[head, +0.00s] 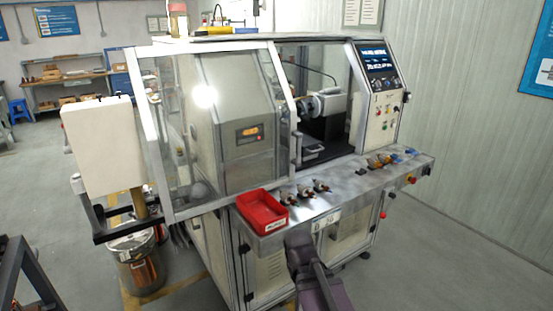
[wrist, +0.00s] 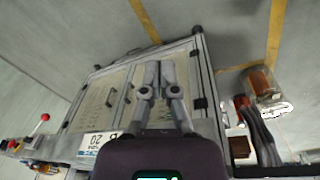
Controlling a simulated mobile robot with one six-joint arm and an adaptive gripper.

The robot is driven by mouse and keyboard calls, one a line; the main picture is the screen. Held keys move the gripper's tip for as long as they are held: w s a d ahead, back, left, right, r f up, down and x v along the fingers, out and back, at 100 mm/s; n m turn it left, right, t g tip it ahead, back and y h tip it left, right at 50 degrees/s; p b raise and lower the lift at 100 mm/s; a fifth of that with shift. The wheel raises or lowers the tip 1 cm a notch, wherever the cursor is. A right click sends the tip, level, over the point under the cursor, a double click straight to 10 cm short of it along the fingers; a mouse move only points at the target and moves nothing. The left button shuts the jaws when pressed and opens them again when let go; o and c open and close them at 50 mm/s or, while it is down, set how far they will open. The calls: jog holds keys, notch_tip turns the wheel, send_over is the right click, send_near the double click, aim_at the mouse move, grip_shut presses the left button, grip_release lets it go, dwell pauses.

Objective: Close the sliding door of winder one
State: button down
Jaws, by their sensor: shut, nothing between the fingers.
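The winder (head: 225,150) stands in the middle of the head view. Its sliding door (head: 279,85) has a light frame and a clear pane and sits toward the left. An upright handle (head: 298,150) is on its right edge. Right of that edge the front is open, showing the spindle (head: 318,104) inside. My gripper (head: 297,236) is low in front of the machine, below the front shelf and apart from the door handle. In the wrist view my gripper (wrist: 158,66) has its fingers together, empty, before the lower cabinet (wrist: 118,92). The door handle is not seen there.
The front shelf (head: 345,176) juts out below the door, with a red bin (head: 262,211) and several small parts on it. A control panel (head: 378,85) stands right of the opening. A white box (head: 102,145) and a copper wire drum (head: 140,265) are at the left. Floor at right is clear.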

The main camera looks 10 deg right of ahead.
jog(key=w+d+r+n+t+h, duration=0.2)
jog(key=w+d+r+t+h, duration=0.2)
jog(key=w, duration=0.6)
jog(key=w+d+r+n+t+h, duration=0.2)
jog(key=w+d+r+t+h, duration=0.15)
jog(key=w, duration=0.65)
jog(key=w+a+r+n+t+y, duration=0.1)
jog(key=w+a+r+n+t, duration=0.2)
jog(key=w, duration=0.4)
jog(key=w+a+r+n+t, duration=0.3)
jog(key=w+r+n+t, duration=0.2)
jog(key=w+r+n, duration=0.1)
jog(key=shift+w+a+r+n+y+b, duration=0.3)
jog(key=shift+w+r+b, duration=0.2)
jog(key=shift+w, duration=0.4)
jog(key=shift+w+d+t, duration=0.1)
jog(key=shift+t, duration=0.15)
send_near(290, 161)
notch_tip(290, 161, up, 3)
jog(key=w, duration=0.3)
jog(key=shift+w+d, duration=0.15)
jog(key=shift+d, duration=0.85)
jog(key=shift+w+d, duration=0.15)
jog(key=shift+d, duration=0.85)
jog(key=shift+w, duration=0.15)
